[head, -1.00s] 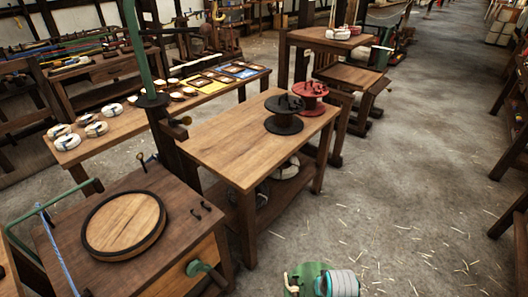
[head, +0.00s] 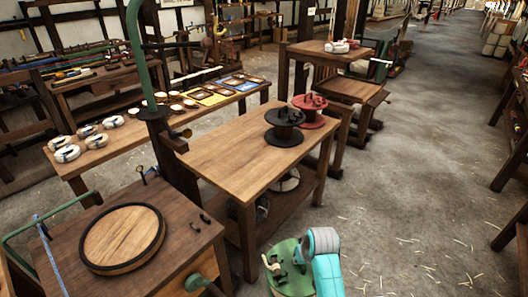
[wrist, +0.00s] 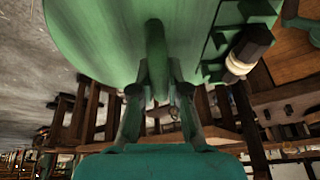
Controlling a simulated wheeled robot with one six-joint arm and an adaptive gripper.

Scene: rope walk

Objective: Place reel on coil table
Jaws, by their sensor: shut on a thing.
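A green reel (head: 288,277) shows at the bottom of the head view, its round flange turned up and partly hidden by my turquoise arm. In the wrist view the green reel (wrist: 110,35) fills the top, and my gripper (wrist: 157,82) is shut on its handle-like middle part. The reel is held in the air, in front of the near end of a wooden table (head: 225,160). That table bears a black reel (head: 284,128) and a red reel (head: 312,110) at its far end. A long table (head: 120,150) behind it carries several white rope coils (head: 67,152).
The near half of the reel-bearing table is bare. A workbench (head: 70,235) with a round wooden disc (head: 123,238) and a green post (head: 137,60) stand to the left. A stepped wooden stand (head: 345,85) is behind. Straw-strewn floor lies open on the right.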

